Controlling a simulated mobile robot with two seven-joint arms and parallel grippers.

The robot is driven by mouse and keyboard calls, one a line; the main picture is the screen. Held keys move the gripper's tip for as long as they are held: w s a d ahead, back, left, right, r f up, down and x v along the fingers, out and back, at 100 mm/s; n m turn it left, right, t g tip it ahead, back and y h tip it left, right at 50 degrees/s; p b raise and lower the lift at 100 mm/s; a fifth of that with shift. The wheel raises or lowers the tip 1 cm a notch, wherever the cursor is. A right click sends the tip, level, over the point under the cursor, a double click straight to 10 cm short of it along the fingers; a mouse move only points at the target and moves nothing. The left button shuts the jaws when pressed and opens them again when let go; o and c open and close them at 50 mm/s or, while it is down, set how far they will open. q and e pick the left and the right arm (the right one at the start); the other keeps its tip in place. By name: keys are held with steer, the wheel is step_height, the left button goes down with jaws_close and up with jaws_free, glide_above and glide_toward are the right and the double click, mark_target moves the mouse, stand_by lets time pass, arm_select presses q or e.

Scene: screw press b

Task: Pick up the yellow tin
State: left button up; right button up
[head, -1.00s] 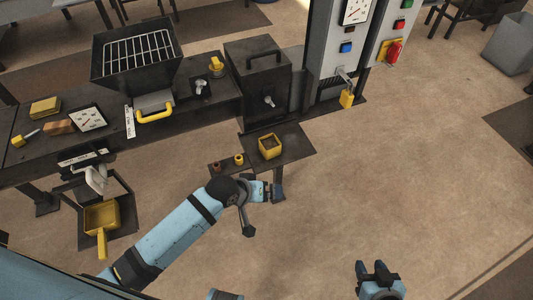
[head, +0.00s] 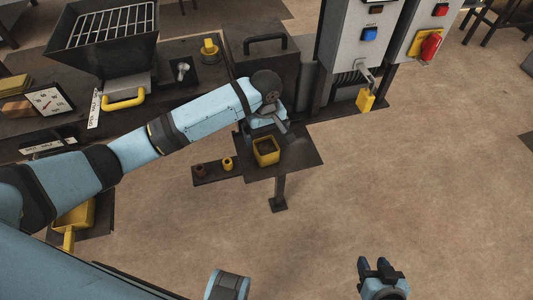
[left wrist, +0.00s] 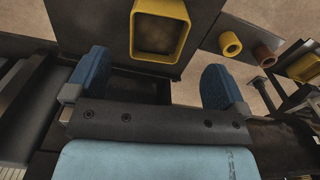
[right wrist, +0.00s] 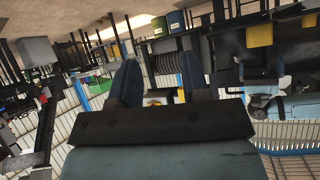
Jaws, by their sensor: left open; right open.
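The yellow tin (head: 266,151) is a square, open-topped yellow container with brown contents. It stands on a small dark shelf plate (head: 298,158) in the head view. In the left wrist view the tin (left wrist: 160,30) lies ahead of and between the fingertips, apart from them. My left gripper (left wrist: 158,75) is open and empty. In the head view the left wrist hangs just behind the tin, and its fingers are mostly hidden by the arm. My right gripper (head: 373,266) is open and empty, low at the right over bare floor, far from the tin.
A small yellow ring (head: 228,163) and a brown ring (head: 200,170) stand on a narrow side plate left of the tin. A dark box with a handle (head: 264,50) is behind my left wrist. Floor to the right is clear.

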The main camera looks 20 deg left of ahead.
mark_target(266, 149)
arm_select(q)
step_height(266, 149, down, 4)
steer(key=shift+r, duration=0.1)
step_height(266, 149, down, 4)
steer(key=shift+w+r+b, duration=0.15)
steer(key=shift+b, duration=0.6)
steer(key=shift+f, duration=0.5)
steer(key=c, duration=1.1)
step_height(266, 149, up, 19)
steer(key=p, duration=0.3)
steer(key=s+d+r+p, duration=0.2)
steer(key=s+d+p, duration=0.7)
steer(key=s+p, duration=0.4)
steer(key=p, duration=0.3)
arm_select(e)
step_height(266, 149, up, 14)
steer(key=d, duration=0.1)
steer(key=shift+s+d+n, duration=0.2)
steer(key=shift+d+n, duration=0.1)
